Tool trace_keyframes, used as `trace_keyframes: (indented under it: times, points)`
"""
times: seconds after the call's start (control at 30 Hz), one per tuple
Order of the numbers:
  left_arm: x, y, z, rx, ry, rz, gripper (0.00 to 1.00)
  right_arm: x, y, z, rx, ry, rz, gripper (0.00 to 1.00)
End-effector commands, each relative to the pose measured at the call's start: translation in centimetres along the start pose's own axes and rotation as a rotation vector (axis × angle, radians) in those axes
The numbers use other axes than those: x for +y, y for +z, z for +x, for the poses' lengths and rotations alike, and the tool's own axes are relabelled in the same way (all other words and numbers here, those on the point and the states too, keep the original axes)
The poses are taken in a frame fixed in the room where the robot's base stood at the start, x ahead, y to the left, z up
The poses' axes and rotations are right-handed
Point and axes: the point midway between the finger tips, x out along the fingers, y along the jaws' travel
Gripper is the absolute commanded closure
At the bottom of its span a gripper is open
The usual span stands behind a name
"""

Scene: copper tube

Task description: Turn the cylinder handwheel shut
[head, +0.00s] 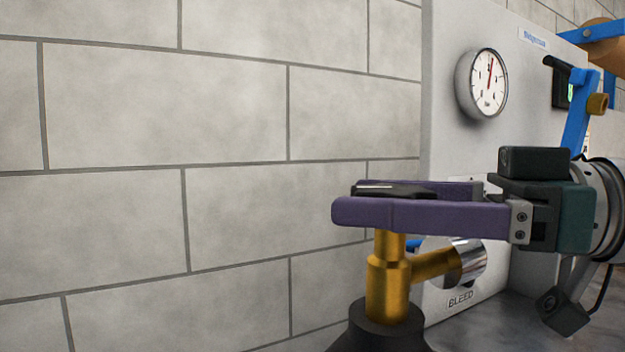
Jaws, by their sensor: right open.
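My right gripper (345,200) reaches in from the right with two purple fingers, one nearer and one farther. It is open. A black part with a pale streak on top (390,188) shows between the fingers; it looks like the handwheel, mostly hidden by the near finger. Below the fingers stands an upright brass valve body (388,290) with a side branch to the right. Its foot meets a dark rounded top (375,335), probably the cylinder, cut off by the lower picture edge. Contact between fingers and handwheel cannot be told. My left gripper is not in view.
A pale panel (450,150) stands behind, with a round gauge (488,84) and a chrome fitting (468,262) above the word BLEED. A blue lever (576,120) is at the upper right. A grey block wall (230,110) fills the left.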

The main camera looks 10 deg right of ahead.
Motion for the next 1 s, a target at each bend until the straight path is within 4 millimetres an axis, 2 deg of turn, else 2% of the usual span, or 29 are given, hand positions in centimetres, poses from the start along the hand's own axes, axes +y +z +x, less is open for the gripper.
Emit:
trace_keyframes:
  times: [0.1,0.2,0.47,1.0]
  points:
    - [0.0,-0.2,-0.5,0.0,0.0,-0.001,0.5,0.0,-0.1,1.3,0.001,0.0,0.001,0.0]
    - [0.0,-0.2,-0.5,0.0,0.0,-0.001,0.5,0.0,-0.1,1.8,0.0,0.0,0.0,0.0]
    - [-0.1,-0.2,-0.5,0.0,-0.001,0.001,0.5,0.0,0.1,2.0,-0.001,0.001,0.0,0.0]
    - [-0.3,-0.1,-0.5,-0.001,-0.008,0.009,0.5,0.0,0.1,1.9,-0.001,0.0,0.0,0.61]
